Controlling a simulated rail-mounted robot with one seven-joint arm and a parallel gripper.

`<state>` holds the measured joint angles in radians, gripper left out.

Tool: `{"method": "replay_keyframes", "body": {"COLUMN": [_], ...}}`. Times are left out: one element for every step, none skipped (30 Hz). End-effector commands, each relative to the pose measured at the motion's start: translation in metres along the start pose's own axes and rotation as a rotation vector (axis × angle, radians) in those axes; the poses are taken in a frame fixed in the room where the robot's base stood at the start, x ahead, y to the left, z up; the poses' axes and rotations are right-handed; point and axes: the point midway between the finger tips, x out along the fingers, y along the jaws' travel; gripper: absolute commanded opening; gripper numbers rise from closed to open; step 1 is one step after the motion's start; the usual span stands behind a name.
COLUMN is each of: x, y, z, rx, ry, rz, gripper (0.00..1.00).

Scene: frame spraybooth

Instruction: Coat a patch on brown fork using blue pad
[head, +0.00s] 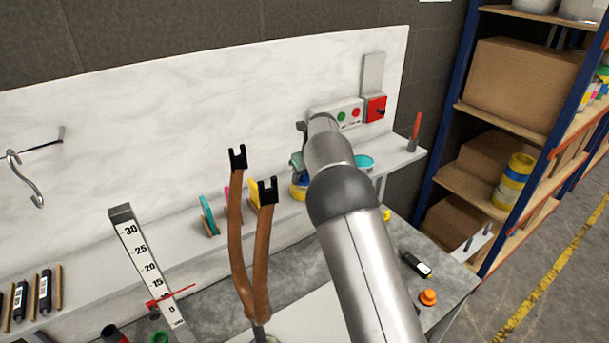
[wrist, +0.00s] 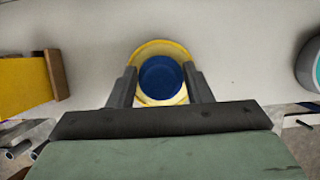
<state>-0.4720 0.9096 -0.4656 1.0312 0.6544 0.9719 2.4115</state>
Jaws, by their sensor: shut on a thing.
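The brown fork (head: 236,235) stands upright in the front middle of the head view, its two prongs ending in black slotted tips. My gripper (wrist: 160,88) is over the back shelf, right of the fork and apart from it. In the wrist view its fingers are shut on a round blue thing, which I take to be the blue pad (wrist: 161,78). A yellow-rimmed round pot (wrist: 162,47) shows around and beneath the blue; it also shows in the head view (head: 299,192). Whether the pad touches the pot's inside cannot be told. My arm hides part of the gripper in the head view.
Teal (head: 208,214), pink and yellow pads stand on the shelf left of my gripper; a teal-topped pot (head: 364,162) is to its right. A scale post (head: 145,270) stands left of the fork. An orange knob (head: 428,297) and a black device (head: 416,264) lie on the bench.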

Motion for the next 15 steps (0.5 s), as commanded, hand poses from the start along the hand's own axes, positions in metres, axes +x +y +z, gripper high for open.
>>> {"method": "replay_keyframes", "body": {"x": [-0.003,-0.005,-0.008,-0.011,-0.013,-0.017,-0.019,-0.022,-0.025,-0.027,-0.029,-0.032,-0.034,-0.036,-0.04], "y": [0.0,0.0,0.0,0.0,0.0,0.0,0.0,0.0,0.0,0.0,0.0,0.0,0.0,0.0,0.0], "z": [0.001,0.002,0.003,0.004,0.005,0.007,0.008,0.009,0.01,0.011,0.012,0.013,0.014,0.015,0.016], "rx": [0.0,0.0,0.0,0.0,0.001,0.001,0.001,0.001,0.001,0.001,0.001,0.001,0.001,0.001,0.001], "ry": [0.001,0.001,0.001,0.001,0.0,0.0,0.0,0.0,0.0,0.0,0.0,0.0,-0.001,-0.001,-0.001], "rz": [0.001,0.001,0.001,0.001,0.001,0.0,0.001,0.0,0.001,0.0,0.001,0.001,0.001,0.001,0.0], "gripper": [0.27,0.27,0.27,0.27,0.27,0.27,0.27,0.27,0.27,0.27,0.27,0.27,0.27,0.27,0.27]}}
